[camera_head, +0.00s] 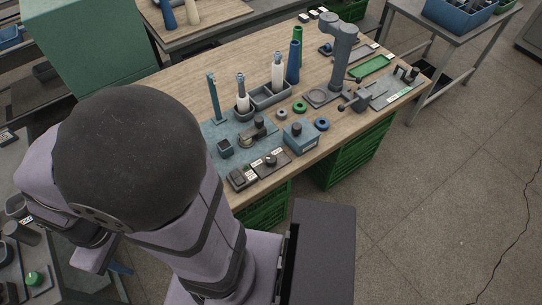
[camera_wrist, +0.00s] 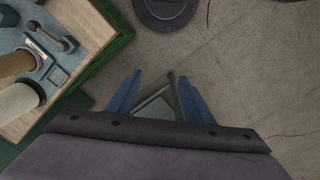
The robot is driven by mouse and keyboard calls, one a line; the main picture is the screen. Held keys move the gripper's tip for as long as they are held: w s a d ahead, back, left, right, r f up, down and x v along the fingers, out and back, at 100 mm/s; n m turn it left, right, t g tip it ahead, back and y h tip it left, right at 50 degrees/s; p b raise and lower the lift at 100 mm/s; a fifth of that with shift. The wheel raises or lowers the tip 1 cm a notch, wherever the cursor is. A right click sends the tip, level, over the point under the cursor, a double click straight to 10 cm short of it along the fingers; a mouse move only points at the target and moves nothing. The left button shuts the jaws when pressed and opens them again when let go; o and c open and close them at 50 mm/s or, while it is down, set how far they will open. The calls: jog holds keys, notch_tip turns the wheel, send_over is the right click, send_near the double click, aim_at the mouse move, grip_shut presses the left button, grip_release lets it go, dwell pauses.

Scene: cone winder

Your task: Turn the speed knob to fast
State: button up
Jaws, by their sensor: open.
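A dark control strip (camera_head: 243,178) with white labels lies along the near edge of the wooden workbench in the head view. A small dark knob (camera_head: 270,159) stands on its right part. I cannot read its labels or tell its setting.
The workbench (camera_head: 190,93) holds a teal winder plate, white and blue cones (camera_head: 293,62), small coloured rings and a grey post (camera_head: 340,55). Green crates (camera_head: 350,150) stand beneath. In the wrist view, a bench with large cones (camera_wrist: 15,102) is at left; floor (camera_wrist: 250,70) is clear at right.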

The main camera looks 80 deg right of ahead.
jog(key=s+d+f+m, duration=0.1)
jog(key=s+d+m, duration=0.15)
jog(key=d, duration=0.35)
jog(key=m, duration=1.2)
send_over(271, 158)
jog(key=shift+n, duration=0.25)
notch_tip(271, 158, down, 6)
jog(key=shift+a+f, duration=0.1)
jog(key=shift+f, duration=0.05)
jog(key=shift+d+n, duration=0.2)
jog(key=shift+n, duration=1.1)
jog(key=shift+a, duration=0.1)
jog(key=shift+f+p, duration=0.6)
jog(key=shift+f, duration=3)
